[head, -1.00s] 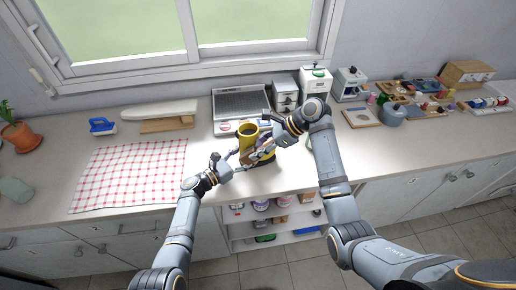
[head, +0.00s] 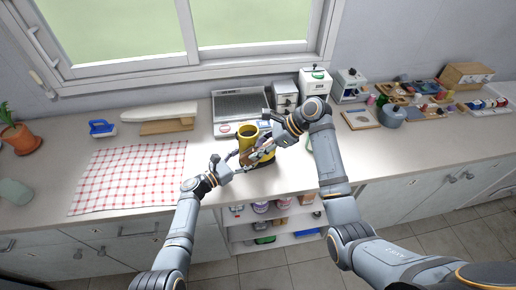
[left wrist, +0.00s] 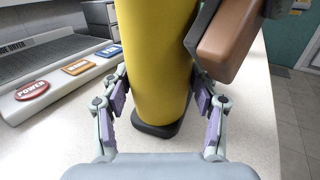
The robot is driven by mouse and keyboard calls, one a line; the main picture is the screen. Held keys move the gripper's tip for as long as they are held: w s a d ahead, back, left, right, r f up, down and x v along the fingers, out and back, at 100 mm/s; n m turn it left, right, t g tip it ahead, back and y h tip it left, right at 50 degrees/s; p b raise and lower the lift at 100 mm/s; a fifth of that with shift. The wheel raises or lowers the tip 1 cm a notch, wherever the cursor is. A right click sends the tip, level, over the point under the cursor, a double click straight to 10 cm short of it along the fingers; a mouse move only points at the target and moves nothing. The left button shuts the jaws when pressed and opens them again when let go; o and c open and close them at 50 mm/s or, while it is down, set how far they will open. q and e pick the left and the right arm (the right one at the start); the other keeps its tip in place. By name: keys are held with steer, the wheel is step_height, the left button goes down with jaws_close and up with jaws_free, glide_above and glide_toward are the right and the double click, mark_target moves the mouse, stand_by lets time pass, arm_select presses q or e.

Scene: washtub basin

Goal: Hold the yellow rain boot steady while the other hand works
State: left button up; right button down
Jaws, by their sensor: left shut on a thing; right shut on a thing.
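The yellow rain boot (head: 247,137) stands upright near the counter's front edge, its open top facing up. In the left wrist view its yellow shaft (left wrist: 157,60) runs down to a dark sole. My left gripper (left wrist: 160,92) has its purple-padded fingers on both sides of the shaft and is shut on the boot. My right gripper (head: 266,150) is at the boot's right side, shut on a brown block-like thing (left wrist: 228,38) held close beside the shaft. The fingers overlap in the head view, and the boot's lower part is partly hidden there.
A grey boot dryer (head: 240,104) with labelled buttons stands behind the boot. A red checked cloth (head: 130,175) lies to the left, with a blue-handled brush (head: 102,128) behind it. Small drawers (head: 285,96) and several crafts items stand at the right. An open shelf is below.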

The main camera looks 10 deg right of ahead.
steer(key=s, duration=0.4)
steer(key=shift+d, duration=0.1)
stand_by(0.4)
arm_select(q)
steer(key=o, duration=1.6)
steer(key=shift+s+a, duration=0.25)
steer(key=shift+a, duration=0.15)
steer(key=v, duration=1.1)
